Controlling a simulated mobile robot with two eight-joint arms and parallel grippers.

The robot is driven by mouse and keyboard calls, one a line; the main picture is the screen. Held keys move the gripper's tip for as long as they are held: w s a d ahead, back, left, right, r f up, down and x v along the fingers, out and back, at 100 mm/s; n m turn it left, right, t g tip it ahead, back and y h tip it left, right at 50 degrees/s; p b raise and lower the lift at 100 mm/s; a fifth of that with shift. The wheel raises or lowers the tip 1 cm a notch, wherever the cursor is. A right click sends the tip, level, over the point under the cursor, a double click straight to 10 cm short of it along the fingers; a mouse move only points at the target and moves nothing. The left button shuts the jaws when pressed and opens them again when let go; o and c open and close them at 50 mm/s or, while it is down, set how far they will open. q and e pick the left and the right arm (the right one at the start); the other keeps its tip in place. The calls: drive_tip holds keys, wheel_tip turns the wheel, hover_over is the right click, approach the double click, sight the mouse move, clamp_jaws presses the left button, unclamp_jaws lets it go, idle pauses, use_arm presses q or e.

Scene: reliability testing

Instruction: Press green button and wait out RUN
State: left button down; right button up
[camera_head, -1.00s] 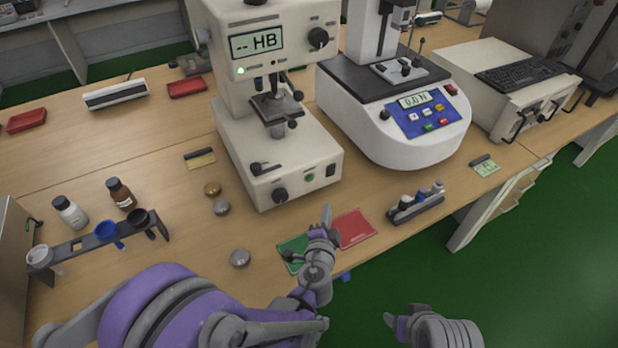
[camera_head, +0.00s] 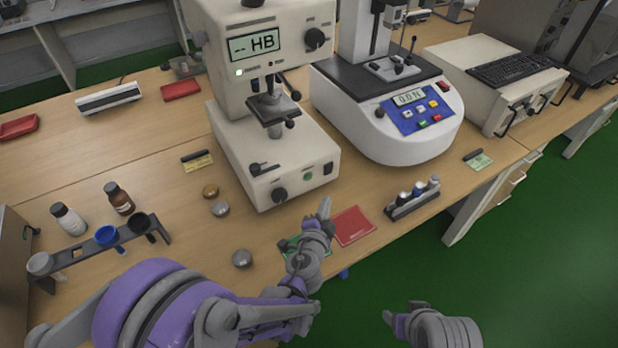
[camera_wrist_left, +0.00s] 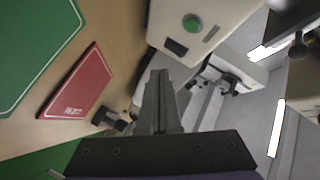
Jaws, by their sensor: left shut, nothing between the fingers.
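The hardness tester (camera_head: 240,125) is a cream machine whose screen reads "-- HB". A round green button (camera_head: 308,176) is on its front base panel, and the button also shows in the left wrist view (camera_wrist_left: 192,23). My left gripper (camera_head: 324,207) is shut and empty, in front of the tester's base and apart from the button. In the left wrist view its closed fingers (camera_wrist_left: 158,88) point toward the panel, with the button up and to the right of the tips. My right gripper (camera_head: 396,317) is low in the head view, off the bench over the green floor; its jaws are unclear.
A force tester (camera_head: 385,140) reading "0.0 N" stands to the right, with its own small coloured buttons. A red mat (camera_head: 353,227) and a partly covered green mat (camera_head: 290,243) lie near the gripper. Metal discs (camera_head: 221,209), a bottle rack (camera_head: 75,252) and a small holder (camera_head: 412,203) stand nearby.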

sight(314, 175)
use_arm(q)
drive_tip(key=w+a, duration=0.1)
drive_tip(key=w+b, duration=0.1)
drive_tip(key=w+a+b, duration=0.1)
drive_tip(key=w, duration=0.1)
drive_tip(key=shift+a+f, duration=0.15)
drive_tip(key=shift+a, duration=0.2)
drive_tip(key=shift+w+a+b, duration=0.4)
drive_tip(key=shift+w, duration=0.25)
idle(1.3)
drive_tip(key=shift+w+a+b, duration=0.3)
drive_tip(key=shift+w+b, duration=0.05)
drive_tip(key=shift+w+a+b, duration=0.15)
drive_tip(key=shift+w+b, duration=0.15)
drive_tip(key=shift+b, duration=0.15)
idle(0.7)
drive_tip(key=shift+r, duration=0.2)
drive_tip(key=shift+s+d+p, duration=0.3)
drive_tip(key=shift+s+p, duration=0.1)
drive_tip(key=shift+p, duration=0.6)
drive_tip(key=shift+s+d+p, duration=0.15)
drive_tip(key=shift+s+p, duration=0.1)
drive_tip(key=shift+p, duration=0.05)
